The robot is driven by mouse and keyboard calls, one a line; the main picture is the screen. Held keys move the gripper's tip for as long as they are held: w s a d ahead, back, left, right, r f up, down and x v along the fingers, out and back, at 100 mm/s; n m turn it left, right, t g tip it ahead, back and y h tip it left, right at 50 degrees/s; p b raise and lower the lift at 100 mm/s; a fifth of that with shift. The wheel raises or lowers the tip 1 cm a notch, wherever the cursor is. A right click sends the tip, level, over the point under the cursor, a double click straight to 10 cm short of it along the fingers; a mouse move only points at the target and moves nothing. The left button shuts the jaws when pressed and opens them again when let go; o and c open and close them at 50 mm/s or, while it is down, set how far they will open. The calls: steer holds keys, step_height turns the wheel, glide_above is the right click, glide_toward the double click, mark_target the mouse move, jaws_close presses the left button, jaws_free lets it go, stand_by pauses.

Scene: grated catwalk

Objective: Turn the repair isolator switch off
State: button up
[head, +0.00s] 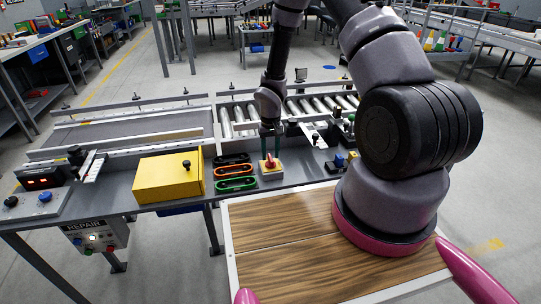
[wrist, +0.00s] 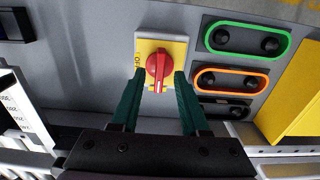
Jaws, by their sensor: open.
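The isolator switch is a red rotary handle (wrist: 158,67) on a yellow plate (wrist: 175,45) with a light box under it. It also shows in the head view as a red handle (head: 269,163) on the bench, right of the coloured oval rings. In the wrist view the handle points along the picture's vertical, and small marks show at the plate's left. My gripper (wrist: 158,78) is open, with one green finger on each side of the handle. It reaches down from above in the head view (head: 270,150). I cannot tell whether the fingers touch the handle.
Green (head: 236,184), orange (head: 234,171) and black oval rings sit left of the switch. A yellow box (head: 168,177) with a black knob stands further left. Rollers (head: 240,120) lie behind. Small fittings stand to the right. A REPAIR panel (head: 95,236) hangs below the bench.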

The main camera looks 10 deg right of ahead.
steer(key=shift+f, duration=0.5)
jaws_close()
